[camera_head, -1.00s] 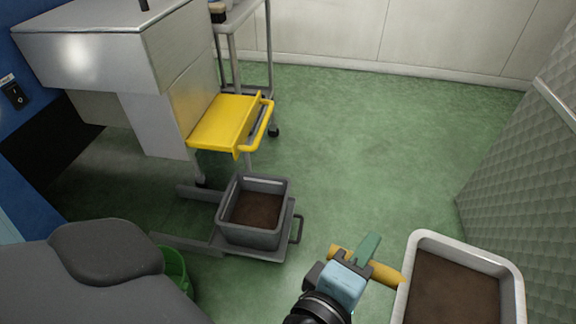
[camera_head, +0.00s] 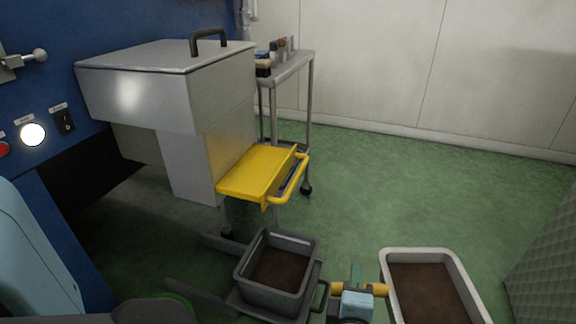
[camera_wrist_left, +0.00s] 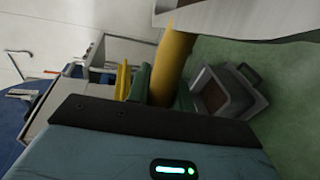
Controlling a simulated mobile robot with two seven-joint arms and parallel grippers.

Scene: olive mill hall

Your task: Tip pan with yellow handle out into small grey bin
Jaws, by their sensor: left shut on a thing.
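The pan (camera_head: 386,262) is a light grey tray full of brown material, at the lower right of the head view. Its yellow handle (camera_head: 376,289) points left. My left gripper (camera_head: 356,288) is shut on this handle, which also crosses between its fingers in the left wrist view (camera_wrist_left: 164,85). The pan looks roughly level. The small grey bin (camera_head: 307,262) stands left of the pan and handle, open at the top, with brown material inside. It also shows in the wrist view (camera_wrist_left: 257,104). The pan is beside the bin, not over it. My right gripper is not in view.
The bin sits on a low grey frame (camera_head: 190,292). Behind it, a yellow tray (camera_head: 252,172) juts from the grey machine (camera_head: 225,110). A metal trolley (camera_head: 312,110) stands behind. Open green floor (camera_head: 420,190) lies at the right, before a pale wall (camera_head: 490,80).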

